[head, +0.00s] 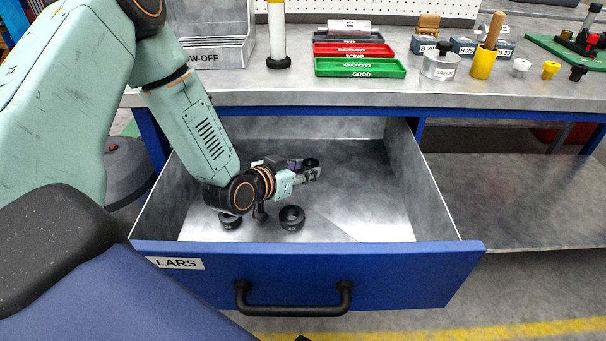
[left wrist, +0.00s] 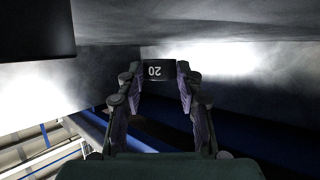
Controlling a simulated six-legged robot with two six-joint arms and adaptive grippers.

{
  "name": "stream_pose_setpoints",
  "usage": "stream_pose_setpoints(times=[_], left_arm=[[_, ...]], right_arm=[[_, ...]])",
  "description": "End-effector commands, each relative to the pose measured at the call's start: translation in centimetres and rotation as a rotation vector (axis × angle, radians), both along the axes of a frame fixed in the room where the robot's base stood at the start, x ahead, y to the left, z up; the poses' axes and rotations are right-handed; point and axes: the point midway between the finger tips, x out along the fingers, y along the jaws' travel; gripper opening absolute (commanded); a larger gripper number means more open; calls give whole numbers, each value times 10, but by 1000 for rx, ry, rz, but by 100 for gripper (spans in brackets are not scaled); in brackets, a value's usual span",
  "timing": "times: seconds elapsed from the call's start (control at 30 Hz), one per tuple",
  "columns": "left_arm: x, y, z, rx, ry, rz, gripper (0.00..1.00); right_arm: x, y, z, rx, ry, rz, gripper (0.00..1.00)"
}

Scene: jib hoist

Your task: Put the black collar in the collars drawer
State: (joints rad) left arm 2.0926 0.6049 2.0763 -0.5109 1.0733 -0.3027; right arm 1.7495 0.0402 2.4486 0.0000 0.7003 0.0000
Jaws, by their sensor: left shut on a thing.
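The collars drawer (head: 420,262) is pulled open below the bench, its front label partly hidden and reading "LARS". My left gripper (head: 306,171) is inside the drawer, over its middle. It is shut on a black collar (head: 311,162). In the left wrist view the held collar (left wrist: 158,71), marked 20, sits between the two fingertips (left wrist: 158,82). I cannot tell whether it touches the drawer floor. Two other black collars lie on the drawer floor nearer the front, one at the left (head: 230,222) and one at the middle (head: 292,217). My right gripper is not in view.
The drawer's right side is bare. A lower shelf (head: 510,195) at right is clear.

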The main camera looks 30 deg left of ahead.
Motion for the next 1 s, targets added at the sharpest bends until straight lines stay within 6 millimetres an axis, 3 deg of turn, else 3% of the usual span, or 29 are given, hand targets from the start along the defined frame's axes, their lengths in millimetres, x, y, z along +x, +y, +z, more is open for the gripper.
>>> stream_pose_setpoints(times=[0.77, 0.8, 1.0], left_arm=[[-1, -1, -12, -1, 2, -2, 0], [-2, -1, -13, -1, 4, -1, 38], [-3, -1, -15, -2, 8, -2, 54]], right_arm=[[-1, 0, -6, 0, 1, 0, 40], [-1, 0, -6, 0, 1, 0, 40], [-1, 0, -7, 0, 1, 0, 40]])
